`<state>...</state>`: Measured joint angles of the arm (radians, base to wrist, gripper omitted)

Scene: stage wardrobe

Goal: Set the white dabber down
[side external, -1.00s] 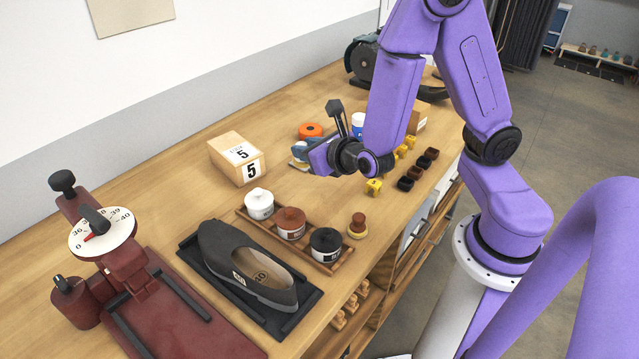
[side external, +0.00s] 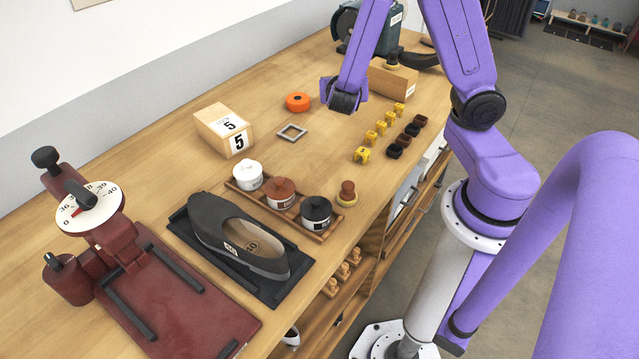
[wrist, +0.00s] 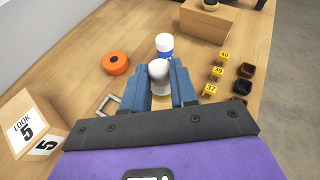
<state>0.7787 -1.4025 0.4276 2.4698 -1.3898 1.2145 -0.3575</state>
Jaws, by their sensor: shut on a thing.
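The white dabber (wrist: 158,72) shows in the wrist view as a pale rounded knob between the blue fingers of my gripper (wrist: 159,82). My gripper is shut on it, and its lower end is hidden. In the side view my gripper (side external: 343,97) is above the back part of the bench; the wrist hides the fingers and dabber there. Whether the dabber touches the bench cannot be told. A white bottle with a blue label (wrist: 164,45) stands just beyond the dabber in the wrist view.
A grey square frame (side external: 291,132) and orange disc (side external: 297,102) lie left of my gripper. Yellow numbered blocks (side external: 371,137) and dark cups (side external: 404,140) are to the right. A cardboard box (side external: 393,82) stands behind. Three pots sit in a wooden tray (side external: 242,196).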

